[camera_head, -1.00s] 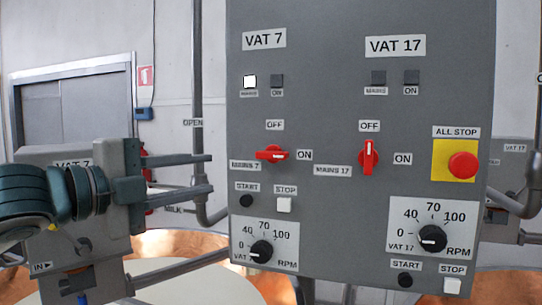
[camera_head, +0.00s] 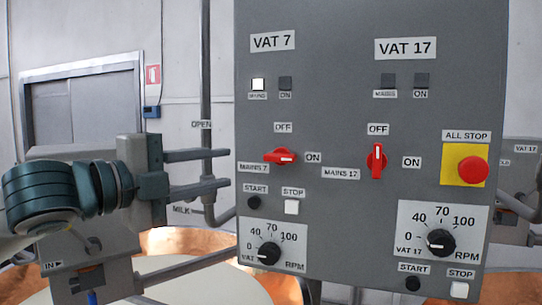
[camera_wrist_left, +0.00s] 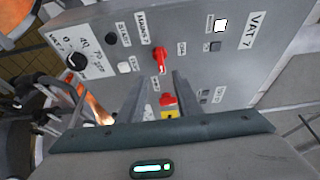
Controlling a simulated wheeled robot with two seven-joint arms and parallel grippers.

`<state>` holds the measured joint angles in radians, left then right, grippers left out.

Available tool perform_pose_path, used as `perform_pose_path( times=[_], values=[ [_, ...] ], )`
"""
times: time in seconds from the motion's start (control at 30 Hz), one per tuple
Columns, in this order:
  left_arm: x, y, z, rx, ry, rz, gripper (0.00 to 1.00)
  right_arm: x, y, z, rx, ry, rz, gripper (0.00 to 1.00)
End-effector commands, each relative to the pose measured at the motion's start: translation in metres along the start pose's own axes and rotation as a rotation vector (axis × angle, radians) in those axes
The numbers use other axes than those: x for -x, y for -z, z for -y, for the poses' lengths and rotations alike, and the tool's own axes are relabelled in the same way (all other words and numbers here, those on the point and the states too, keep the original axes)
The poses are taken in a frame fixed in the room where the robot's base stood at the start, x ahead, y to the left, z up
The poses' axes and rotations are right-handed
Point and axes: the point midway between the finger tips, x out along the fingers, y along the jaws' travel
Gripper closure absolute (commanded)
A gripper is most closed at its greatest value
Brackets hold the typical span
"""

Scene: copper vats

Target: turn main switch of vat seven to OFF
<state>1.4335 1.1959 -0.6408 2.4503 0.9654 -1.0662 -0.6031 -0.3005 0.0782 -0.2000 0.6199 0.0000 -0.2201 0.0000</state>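The red main switch of vat 7 (camera_head: 280,157) sits on the grey control panel, below its OFF label and left of its ON label. Its handle lies level, toward ON. It also shows in the left wrist view (camera_wrist_left: 160,60), beyond the fingertips. The white MAINS lamp of vat 7 (camera_head: 258,84) is lit; the ON lamp (camera_head: 285,83) beside it is dark. My left gripper (camera_head: 229,170) is open and empty, its fingers level and pointing right, with the tips by the panel's left edge, apart from the switch. My right gripper is out of view.
The similar red main switch of vat 17 (camera_head: 377,161) stands upright, toward OFF. A red ALL STOP button (camera_head: 473,170) is at the right. START and STOP buttons and a speed dial (camera_head: 268,254) are below the vat 7 switch. A pipe (camera_head: 206,70) runs behind the panel's left edge.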

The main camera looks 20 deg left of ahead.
Motion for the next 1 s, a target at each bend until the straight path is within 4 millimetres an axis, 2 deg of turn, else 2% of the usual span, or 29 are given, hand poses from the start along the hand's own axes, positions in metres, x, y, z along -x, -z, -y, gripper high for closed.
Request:
perform_pose_path(
  times=[0.6,0.8,1.0],
  values=[
    [-0.110,0.001,0.004,0.003,-0.002,-0.002,0.69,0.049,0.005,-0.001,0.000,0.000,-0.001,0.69],
    [-0.133,0.000,0.003,0.001,-0.001,-0.001,0.69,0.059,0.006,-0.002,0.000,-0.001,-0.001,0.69],
    [-0.142,0.000,0.000,0.001,0.000,0.000,0.69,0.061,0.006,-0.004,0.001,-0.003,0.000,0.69]
  ],
)
